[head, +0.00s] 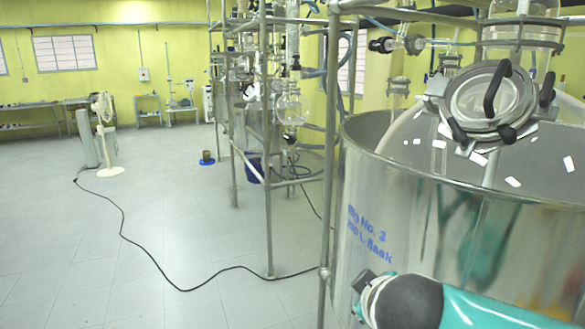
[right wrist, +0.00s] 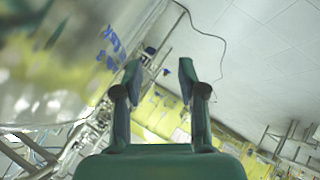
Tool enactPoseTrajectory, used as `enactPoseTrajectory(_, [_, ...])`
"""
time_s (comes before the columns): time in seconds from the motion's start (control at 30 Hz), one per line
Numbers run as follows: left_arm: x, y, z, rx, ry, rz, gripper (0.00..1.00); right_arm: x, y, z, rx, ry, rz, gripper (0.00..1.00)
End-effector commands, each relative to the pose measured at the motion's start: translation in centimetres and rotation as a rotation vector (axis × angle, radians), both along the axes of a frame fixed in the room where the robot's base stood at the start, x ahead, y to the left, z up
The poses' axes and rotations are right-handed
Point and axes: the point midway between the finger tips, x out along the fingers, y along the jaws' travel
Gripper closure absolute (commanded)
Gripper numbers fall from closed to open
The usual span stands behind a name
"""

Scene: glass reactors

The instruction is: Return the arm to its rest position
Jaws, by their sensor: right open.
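My right gripper (right wrist: 159,78) shows in the right wrist view with its two green fingers apart and nothing between them. In the head view part of my right arm, teal with a dark rounded joint, crosses the bottom right, in front of the large steel vessel (head: 400,215). The gripper fingers cannot be made out there. The vessel wall, with blue lettering, also fills the left of the right wrist view (right wrist: 60,75), blurred and close beside the fingers. My left gripper is in neither view.
A round clamped glass port (head: 488,97) sits above the vessel. A metal pipe frame (head: 266,160) with glassware stands left of the vessel. A black cable (head: 150,255) runs over the tiled floor. A white fan (head: 104,130) stands far left. The left floor is mostly clear.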

Motion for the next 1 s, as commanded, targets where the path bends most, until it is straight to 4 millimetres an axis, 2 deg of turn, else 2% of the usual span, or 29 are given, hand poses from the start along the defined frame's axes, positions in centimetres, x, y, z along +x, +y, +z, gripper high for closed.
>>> enactPoseTrajectory(0.03, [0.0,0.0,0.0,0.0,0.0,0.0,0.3,0.2,0.7,-4.4,0.019,0.095,0.018,0.59])
enactPoseTrajectory(0.17, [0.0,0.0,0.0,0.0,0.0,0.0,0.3,-0.7,2.6,-14.3,0.124,0.308,0.048,0.59])
enactPoseTrajectory(0.2, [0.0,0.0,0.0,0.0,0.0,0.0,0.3,-1.3,3.0,-17.3,0.168,0.371,0.045,0.59])
enactPoseTrajectory(0.27, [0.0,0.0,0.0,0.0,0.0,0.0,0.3,-2.5,3.5,-21.8,0.243,0.466,0.028,0.59])
enactPoseTrajectory(0.3, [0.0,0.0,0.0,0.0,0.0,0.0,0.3,-3.6,3.7,-24.8,0.299,0.527,0.009,0.59])
enactPoseTrajectory(0.4, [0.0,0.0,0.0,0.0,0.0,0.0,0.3,-6.8,4.0,-31.9,0.455,0.667,-0.088,0.59])
enactPoseTrajectory(0.5, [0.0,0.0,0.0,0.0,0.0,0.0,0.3,-10.5,3.7,-38.0,0.61,0.768,-0.245,0.59])
enactPoseTrajectory(0.6, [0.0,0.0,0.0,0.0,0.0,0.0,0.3,-14.1,2.8,-42.6,0.717,0.82,-0.424,0.59])
enactPoseTrajectory(0.7, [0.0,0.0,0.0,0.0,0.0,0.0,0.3,-16.8,1.8,-45.5,0.768,0.839,-0.57,0.59])
enactPoseTrajectory(0.8, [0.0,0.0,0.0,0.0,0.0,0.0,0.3,-18.5,0.9,-47.0,0.785,0.84,-0.657,0.59])
enactPoseTrajectory(0.93, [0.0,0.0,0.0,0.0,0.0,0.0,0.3,-19.2,0.5,-47.6,0.789,0.838,-0.697,0.59])
enactPoseTrajectory(1.0, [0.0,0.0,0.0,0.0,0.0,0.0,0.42,-19.2,0.4,-47.6,0.789,0.837,-0.698,0.59])
